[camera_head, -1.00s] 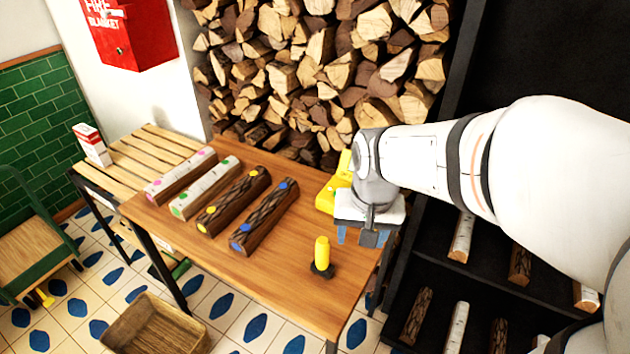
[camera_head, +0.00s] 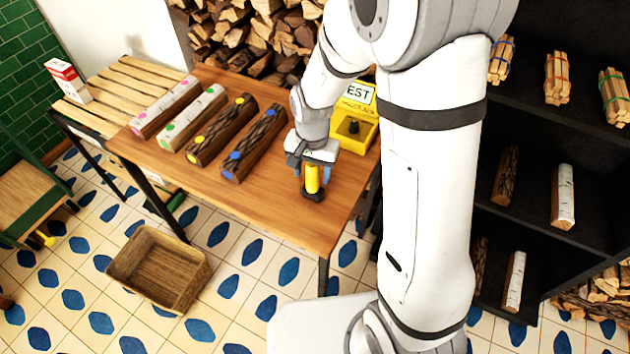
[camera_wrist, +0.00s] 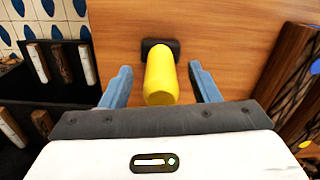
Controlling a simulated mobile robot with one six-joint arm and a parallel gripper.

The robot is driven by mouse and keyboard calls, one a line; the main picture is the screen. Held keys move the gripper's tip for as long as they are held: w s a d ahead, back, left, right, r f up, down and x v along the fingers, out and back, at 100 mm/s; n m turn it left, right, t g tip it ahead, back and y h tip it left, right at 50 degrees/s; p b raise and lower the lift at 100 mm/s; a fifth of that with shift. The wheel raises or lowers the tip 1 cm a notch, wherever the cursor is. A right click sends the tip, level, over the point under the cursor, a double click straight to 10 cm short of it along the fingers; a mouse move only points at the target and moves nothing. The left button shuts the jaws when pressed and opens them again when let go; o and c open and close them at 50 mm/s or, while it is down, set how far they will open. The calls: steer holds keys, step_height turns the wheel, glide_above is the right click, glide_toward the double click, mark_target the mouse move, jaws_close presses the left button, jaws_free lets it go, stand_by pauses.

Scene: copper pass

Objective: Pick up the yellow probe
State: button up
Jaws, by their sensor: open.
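The yellow probe (camera_head: 312,180) stands upright in a small dark base on the wooden table (camera_head: 285,215), near its right end. My gripper (camera_head: 313,172) is at the probe, with its blue fingers on either side of it. In the wrist view the probe (camera_wrist: 161,78) lies between the two open fingertips of my gripper (camera_wrist: 160,82), with a visible gap on each side. Its dark base (camera_wrist: 160,46) shows beyond it on the table top.
Several logs with coloured dots, such as the blue-dotted one (camera_head: 254,143), lie left of my gripper. A yellow box marked "EST" (camera_head: 355,125) stands close behind on the right. A black shelf (camera_head: 540,130) is at right. A basket (camera_head: 160,268) sits on the floor.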

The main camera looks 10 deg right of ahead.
steer(key=shift+f, duration=0.85)
steer(key=shift+c, duration=0.4)
steer(key=c, duration=1)
